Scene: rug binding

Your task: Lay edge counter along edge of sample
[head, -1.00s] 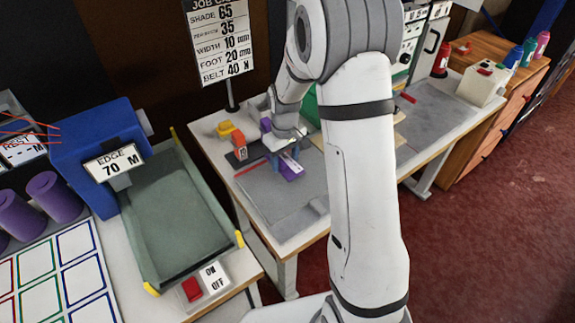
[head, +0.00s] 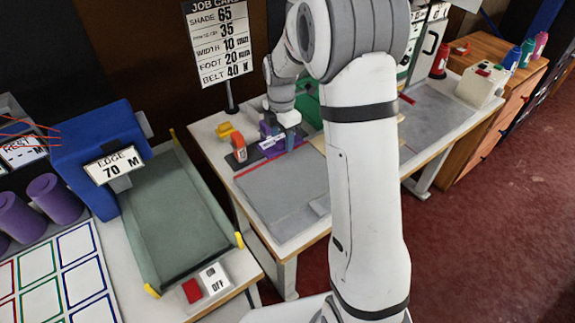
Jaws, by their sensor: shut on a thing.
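My gripper (head: 281,139) is at the back of the middle table, partly hidden by its own wrist. It is shut on a small purple piece with a white label (head: 269,143), which looks like the edge counter; its label is too small to read. The piece is low, just behind the red back edge of a flat grey sheet (head: 285,190), which may be the sample. I cannot tell whether the piece touches the table or that edge. My arm covers the sheet's right side.
An orange and dark piece (head: 238,147) and a yellow piece (head: 226,131) stand left of the gripper. The job card (head: 220,42) rises on a post behind. A green tray (head: 180,215) lies left, by a blue machine (head: 95,150). The grey sheet is clear.

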